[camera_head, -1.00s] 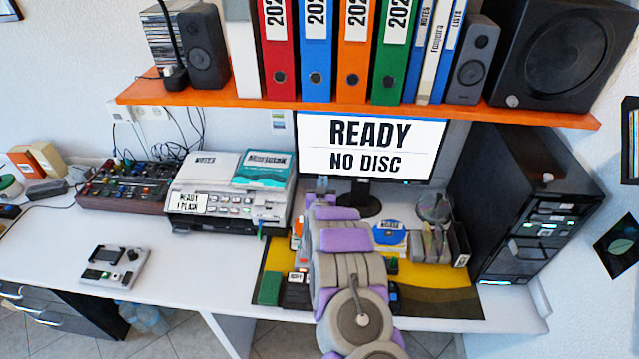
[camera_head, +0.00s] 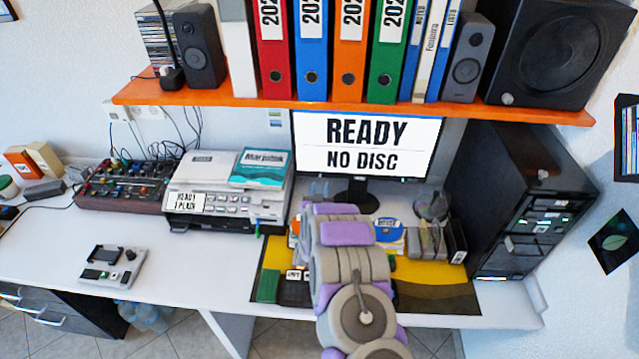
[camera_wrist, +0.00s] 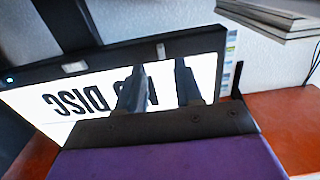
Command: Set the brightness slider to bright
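The monitor (camera_head: 369,140) stands at the back of the desk and reads READY, NO DISC. In the wrist view its screen (camera_wrist: 80,105) appears upside down, with the dark lower bezel (camera_wrist: 115,55) across the top. Two small pale pieces sit on that bezel; one light piece (camera_wrist: 160,50) is just past my fingertips. I cannot tell for sure which is the brightness slider or its setting. My gripper (camera_wrist: 159,75) is open and empty, its two dark fingers apart in front of the screen. In the head view my arm hides most of the gripper below the monitor's left part.
An orange shelf (camera_head: 360,110) with binders and speakers hangs above the monitor. A printer (camera_head: 225,190) stands left of my arm, and a black computer tower (camera_head: 530,200) stands right. A disc (camera_head: 388,235) and small items crowd the yellow mat (camera_head: 430,275).

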